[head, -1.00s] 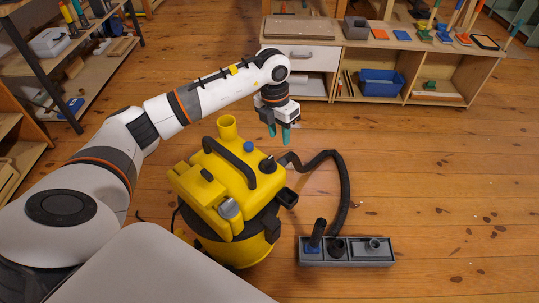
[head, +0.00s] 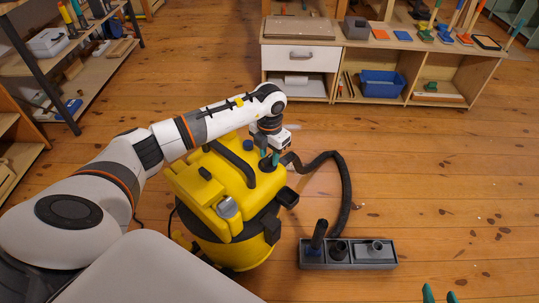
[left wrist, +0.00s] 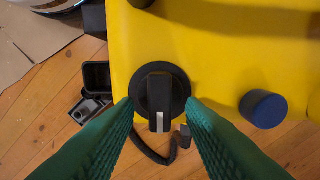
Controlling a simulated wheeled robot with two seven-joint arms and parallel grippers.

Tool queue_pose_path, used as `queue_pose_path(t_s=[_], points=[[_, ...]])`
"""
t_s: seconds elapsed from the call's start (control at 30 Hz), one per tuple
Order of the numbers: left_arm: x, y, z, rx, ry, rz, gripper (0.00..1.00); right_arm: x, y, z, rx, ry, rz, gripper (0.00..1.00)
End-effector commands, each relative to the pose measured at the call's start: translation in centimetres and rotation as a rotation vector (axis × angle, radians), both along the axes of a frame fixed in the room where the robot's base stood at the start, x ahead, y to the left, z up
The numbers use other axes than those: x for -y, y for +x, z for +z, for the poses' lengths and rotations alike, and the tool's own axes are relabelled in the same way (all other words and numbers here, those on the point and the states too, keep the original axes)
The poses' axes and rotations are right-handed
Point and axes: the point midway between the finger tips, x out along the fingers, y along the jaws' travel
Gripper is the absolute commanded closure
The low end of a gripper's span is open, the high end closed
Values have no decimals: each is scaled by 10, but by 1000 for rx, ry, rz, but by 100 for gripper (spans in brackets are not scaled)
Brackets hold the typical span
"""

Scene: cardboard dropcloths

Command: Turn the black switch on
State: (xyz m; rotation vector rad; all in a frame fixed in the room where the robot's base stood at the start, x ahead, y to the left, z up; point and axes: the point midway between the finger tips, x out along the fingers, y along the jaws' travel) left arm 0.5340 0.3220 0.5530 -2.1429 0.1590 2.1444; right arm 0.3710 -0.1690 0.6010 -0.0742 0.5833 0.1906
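The black switch (left wrist: 158,92) is a round black knob with a raised bar and a white mark, on top of the yellow vacuum. In the left wrist view its bar points up and down the picture, with the mark at the lower end. The switch also shows in the head view (head: 267,167), partly hidden by my fingers. My left gripper (head: 270,158) is right over the switch, its green fingers open, one on each side of the knob. I cannot tell whether they touch it. My right gripper (head: 440,295) shows only its green fingertips at the bottom edge, apart and empty.
The yellow vacuum (head: 215,190) has a black handle and a blue cap (left wrist: 263,108) near the switch. A black hose (head: 343,190) curves to the right behind a grey accessory tray (head: 340,263) on the floor. A shelf unit (head: 400,60) stands behind; the floor at right is clear.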

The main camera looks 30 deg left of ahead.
Motion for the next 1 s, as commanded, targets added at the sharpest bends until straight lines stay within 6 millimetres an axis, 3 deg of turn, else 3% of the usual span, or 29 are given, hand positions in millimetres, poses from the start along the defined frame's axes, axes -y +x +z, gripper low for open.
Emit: queue_pose_path(t_s=[0.3, 0.53, 1.0], points=[[0, 0, -2, 0, -1, 0, 64, -1, 2, 2, 15, 4, 1, 64], [0, 0, -2, 0, -1, 0, 100, -1, 2, 2, 14, 3, 1, 64], [0, 0, -1, 1, 0, -93, 100, 0, 0, 0, -5, -1, 0, 64]])
